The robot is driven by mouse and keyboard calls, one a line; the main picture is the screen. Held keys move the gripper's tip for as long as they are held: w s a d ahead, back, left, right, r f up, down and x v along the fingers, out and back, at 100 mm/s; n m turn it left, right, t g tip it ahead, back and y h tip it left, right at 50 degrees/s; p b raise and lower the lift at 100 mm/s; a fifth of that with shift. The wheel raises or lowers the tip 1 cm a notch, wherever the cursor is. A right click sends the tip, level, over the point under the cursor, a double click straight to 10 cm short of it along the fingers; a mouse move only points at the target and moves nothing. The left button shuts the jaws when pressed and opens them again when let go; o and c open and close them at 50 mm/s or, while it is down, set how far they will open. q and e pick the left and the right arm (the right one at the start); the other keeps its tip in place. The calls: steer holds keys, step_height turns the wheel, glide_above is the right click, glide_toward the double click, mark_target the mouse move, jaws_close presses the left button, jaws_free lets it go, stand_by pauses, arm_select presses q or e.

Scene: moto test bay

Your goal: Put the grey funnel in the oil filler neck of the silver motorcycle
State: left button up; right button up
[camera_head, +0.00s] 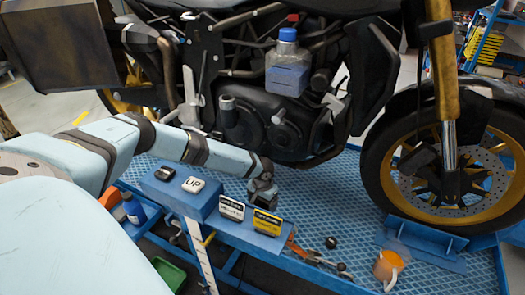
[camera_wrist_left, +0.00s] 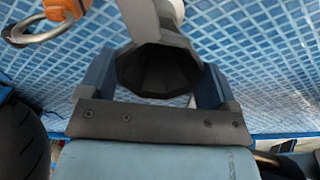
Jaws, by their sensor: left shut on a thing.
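The motorcycle (camera_head: 265,120), with a dark engine and gold fork legs, stands on a blue lift in the head view. Grey round parts (camera_head: 228,108) stick out from its engine side; I cannot tell which one is the oil filler neck. My left gripper (camera_head: 262,187) is in front of the engine, above the lift's near side. In the left wrist view, my left gripper (camera_wrist_left: 155,82) is shut on the dark grey funnel (camera_wrist_left: 158,68), whose wide faceted mouth faces the camera. In the head view the funnel is hard to make out. My right gripper is not in view.
A blue ledge (camera_head: 185,200) near the arm bears several small labelled boxes. A bottle with a blue cap (camera_head: 287,65) is at the engine's top. Tools lie nearby.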

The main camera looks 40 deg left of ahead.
arm_select(q)
step_height(320, 180, up, 13)
steer(key=p, duration=0.4)
steer(key=shift+r, duration=0.1)
stand_by(0.3)
